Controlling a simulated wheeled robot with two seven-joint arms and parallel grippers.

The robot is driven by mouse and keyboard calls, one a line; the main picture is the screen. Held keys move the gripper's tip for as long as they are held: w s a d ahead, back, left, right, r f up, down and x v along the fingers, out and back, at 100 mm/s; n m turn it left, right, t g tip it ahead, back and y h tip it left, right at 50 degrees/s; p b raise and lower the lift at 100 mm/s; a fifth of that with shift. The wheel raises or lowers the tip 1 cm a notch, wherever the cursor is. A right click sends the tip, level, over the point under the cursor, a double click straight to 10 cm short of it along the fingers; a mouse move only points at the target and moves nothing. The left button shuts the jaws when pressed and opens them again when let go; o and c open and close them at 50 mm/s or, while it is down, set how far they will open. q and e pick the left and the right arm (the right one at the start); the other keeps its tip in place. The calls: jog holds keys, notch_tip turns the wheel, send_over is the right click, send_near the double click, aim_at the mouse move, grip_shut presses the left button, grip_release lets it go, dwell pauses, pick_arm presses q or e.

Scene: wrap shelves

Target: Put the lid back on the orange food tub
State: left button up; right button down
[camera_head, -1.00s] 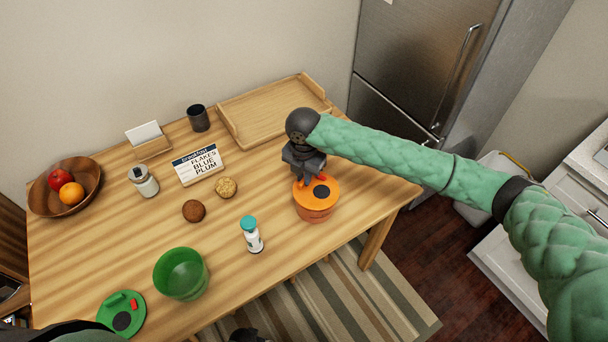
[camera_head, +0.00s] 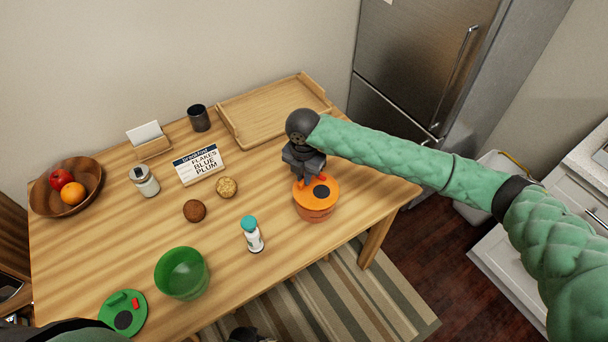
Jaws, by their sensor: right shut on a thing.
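The orange food tub (camera_head: 316,212) stands near the right end of the wooden table. Its orange lid (camera_head: 323,201), with a black disc on top, sits on the tub's mouth and looks about level. My right gripper (camera_head: 305,180) comes down from above and is shut on the lid at its far-left part; the fingertips are partly hidden by the gripper body. Whether the lid is fully seated all around cannot be told. My left gripper is not clearly in view; only dark parts of my body show at the bottom edge.
A green tub (camera_head: 182,274) stands open, with its green lid (camera_head: 123,314) flat at the front left. A wooden tray (camera_head: 274,112) lies behind.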

jog(key=shift+p, duration=0.35)
jog(key=shift+f+p, duration=0.2)
jog(key=shift+p, duration=0.4)
dwell(1.5)
dwell(0.4)
jog(key=c, duration=0.9)
grip_release()
jog(key=shift+r, duration=0.15)
jog(key=shift+r+p, duration=2.9)
jog(key=shift+r, duration=0.5)
